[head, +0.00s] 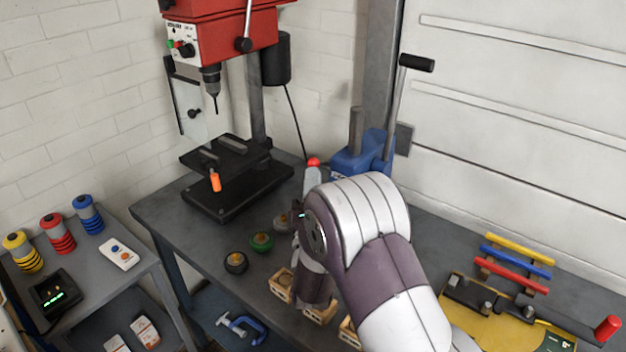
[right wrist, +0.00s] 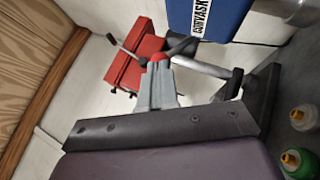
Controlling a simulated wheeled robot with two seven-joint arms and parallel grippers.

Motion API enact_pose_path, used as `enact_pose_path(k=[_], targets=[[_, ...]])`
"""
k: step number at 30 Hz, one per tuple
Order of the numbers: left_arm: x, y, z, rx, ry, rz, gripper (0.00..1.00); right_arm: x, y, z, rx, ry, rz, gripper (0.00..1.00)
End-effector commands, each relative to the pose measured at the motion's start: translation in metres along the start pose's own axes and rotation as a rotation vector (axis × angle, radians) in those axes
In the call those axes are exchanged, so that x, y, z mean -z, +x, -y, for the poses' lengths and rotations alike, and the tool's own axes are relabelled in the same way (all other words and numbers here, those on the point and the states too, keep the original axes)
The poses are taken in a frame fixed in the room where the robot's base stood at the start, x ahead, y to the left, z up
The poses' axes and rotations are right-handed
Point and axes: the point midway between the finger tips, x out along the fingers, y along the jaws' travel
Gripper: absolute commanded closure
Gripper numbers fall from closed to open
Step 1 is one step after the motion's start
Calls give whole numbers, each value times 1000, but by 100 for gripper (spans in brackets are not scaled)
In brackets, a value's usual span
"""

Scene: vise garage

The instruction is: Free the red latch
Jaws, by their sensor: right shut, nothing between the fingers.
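A red bar (head: 511,277) lies below a blue bar (head: 516,262) and a yellow bar (head: 520,247) at the right of the bench in the head view. A lever with a red grip (head: 607,328) stands out at the far right. I cannot tell which of these is the red latch. My right gripper (head: 313,166) is left of and well away from both. Its grey fingers look together and empty, with a red tip, in the right wrist view (right wrist: 163,65). My right forearm hides part of the bench. My left gripper is not in view.
A red drill press (head: 220,30) stands at the back left, also in the right wrist view (right wrist: 135,65). A blue press (head: 360,155) stands behind my arm. Round pots (head: 261,241) and wooden blocks (head: 282,285) are near my arm. A yellow plate (head: 480,312) lies at right.

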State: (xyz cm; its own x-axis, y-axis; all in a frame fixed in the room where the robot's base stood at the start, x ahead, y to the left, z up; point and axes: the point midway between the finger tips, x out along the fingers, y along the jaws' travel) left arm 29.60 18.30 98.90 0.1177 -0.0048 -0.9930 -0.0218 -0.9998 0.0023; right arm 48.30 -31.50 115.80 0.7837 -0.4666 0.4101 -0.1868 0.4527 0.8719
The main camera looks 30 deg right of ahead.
Motion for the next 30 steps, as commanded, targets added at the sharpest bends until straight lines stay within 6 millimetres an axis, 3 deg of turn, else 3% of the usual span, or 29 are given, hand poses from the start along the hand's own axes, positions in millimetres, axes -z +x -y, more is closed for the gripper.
enact_pose_path(k=[8, 14, 30], targets=[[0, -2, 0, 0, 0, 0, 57, 0, 0, -2, 5, 4, 0, 100], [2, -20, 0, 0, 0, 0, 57, -4, 6, -11, 52, 35, 0, 100], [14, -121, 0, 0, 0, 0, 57, -24, 36, -39, 407, 265, 3, 100]])
